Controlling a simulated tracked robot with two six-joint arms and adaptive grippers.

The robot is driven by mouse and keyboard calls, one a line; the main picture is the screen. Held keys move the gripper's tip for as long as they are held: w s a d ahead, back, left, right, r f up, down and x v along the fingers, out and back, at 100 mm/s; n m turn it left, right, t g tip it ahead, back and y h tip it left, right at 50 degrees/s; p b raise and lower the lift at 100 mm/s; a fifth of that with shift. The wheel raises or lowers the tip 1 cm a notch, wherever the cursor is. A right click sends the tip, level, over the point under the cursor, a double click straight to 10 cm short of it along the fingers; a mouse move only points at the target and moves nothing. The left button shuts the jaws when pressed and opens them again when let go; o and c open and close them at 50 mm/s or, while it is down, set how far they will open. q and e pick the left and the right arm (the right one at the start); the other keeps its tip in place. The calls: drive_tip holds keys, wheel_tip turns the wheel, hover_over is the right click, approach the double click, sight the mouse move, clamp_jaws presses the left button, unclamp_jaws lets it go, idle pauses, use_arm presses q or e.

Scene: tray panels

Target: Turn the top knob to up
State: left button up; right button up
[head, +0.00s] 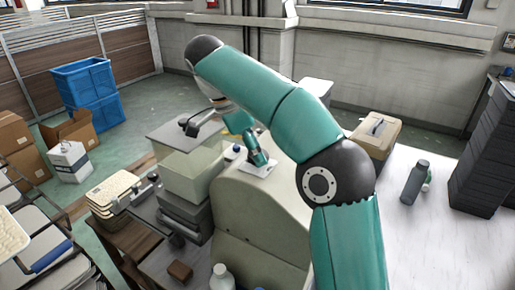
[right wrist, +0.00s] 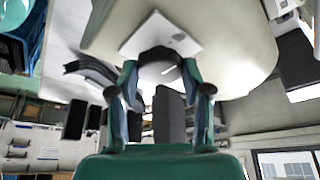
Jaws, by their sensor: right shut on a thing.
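The top knob (right wrist: 158,72) is a dark grey round knob on a white plate (right wrist: 160,36), seen in the right wrist view. A short white line on the knob runs toward the right and slightly up in that view. My right gripper (right wrist: 167,80) has its two fingers on either side of the knob and is shut on it. In the head view my right gripper (head: 259,162) reaches down to the white plate (head: 257,170) on the beige housing (head: 250,207). The knob is hidden there behind the gripper. My left gripper is not in view.
A beige case (head: 375,135) and a grey bottle (head: 414,182) stand to the right. A white bottle (head: 222,277) stands at the front.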

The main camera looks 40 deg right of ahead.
drive_tip(key=shift+w+a, duration=0.1)
drive_tip(key=shift+w, duration=0.05)
drive_tip(key=o, duration=0.9)
drive_tip(key=shift+o, duration=1.3)
drive_tip(key=shift+w+a, duration=0.1)
drive_tip(key=shift+w, duration=0.05)
